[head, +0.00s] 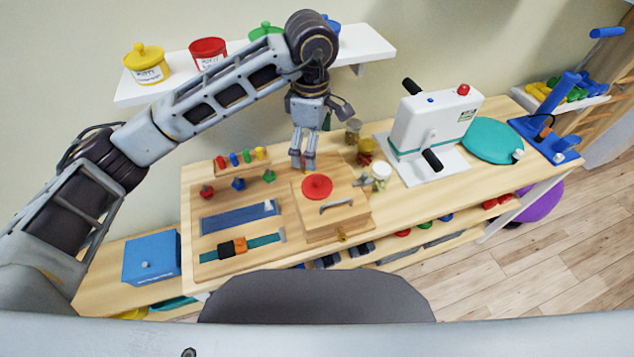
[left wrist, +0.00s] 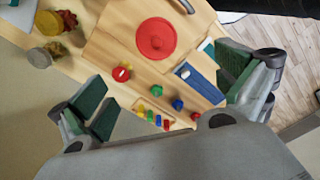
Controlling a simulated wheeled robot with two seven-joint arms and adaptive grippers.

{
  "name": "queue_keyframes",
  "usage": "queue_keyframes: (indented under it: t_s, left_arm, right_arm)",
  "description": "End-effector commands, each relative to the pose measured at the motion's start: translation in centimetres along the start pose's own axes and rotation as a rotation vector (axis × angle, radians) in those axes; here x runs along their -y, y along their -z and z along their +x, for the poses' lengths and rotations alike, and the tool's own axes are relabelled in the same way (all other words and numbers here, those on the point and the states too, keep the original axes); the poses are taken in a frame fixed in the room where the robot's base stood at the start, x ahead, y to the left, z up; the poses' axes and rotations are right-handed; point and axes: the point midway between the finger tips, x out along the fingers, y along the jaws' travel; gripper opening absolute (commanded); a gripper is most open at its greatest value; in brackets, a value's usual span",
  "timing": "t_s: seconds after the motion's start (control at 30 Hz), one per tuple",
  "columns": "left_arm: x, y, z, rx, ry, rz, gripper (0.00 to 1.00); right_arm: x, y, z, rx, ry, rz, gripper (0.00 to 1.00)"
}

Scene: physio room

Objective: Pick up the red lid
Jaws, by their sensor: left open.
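The red lid (head: 317,187) is a round disc with a small knob, lying on top of the wooden box (head: 335,212) on the table. It also shows near the top of the left wrist view (left wrist: 156,38). My left gripper (head: 303,162) points down above the table, just behind the lid in the head view, and is apart from it. In the left wrist view the green-padded fingers (left wrist: 168,92) are spread wide with nothing held between them. My right gripper is not in view.
A wall shelf (head: 380,45) holds a lidded yellow tub (head: 148,70) and a red tub (head: 208,53) without a knobbed lid. A white machine (head: 435,120) stands farther right. A blue strip (head: 240,216) lies left of the box.

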Motion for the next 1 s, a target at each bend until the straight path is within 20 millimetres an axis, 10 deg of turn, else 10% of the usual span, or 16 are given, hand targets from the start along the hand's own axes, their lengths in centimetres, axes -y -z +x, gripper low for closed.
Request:
queue_keyframes:
  t_s: [1.0]
  left_arm:
    - [0.0,0.0,8.1,0.000,0.001,0.000,1.00]
  right_arm:
    - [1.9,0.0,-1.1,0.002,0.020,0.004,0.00]
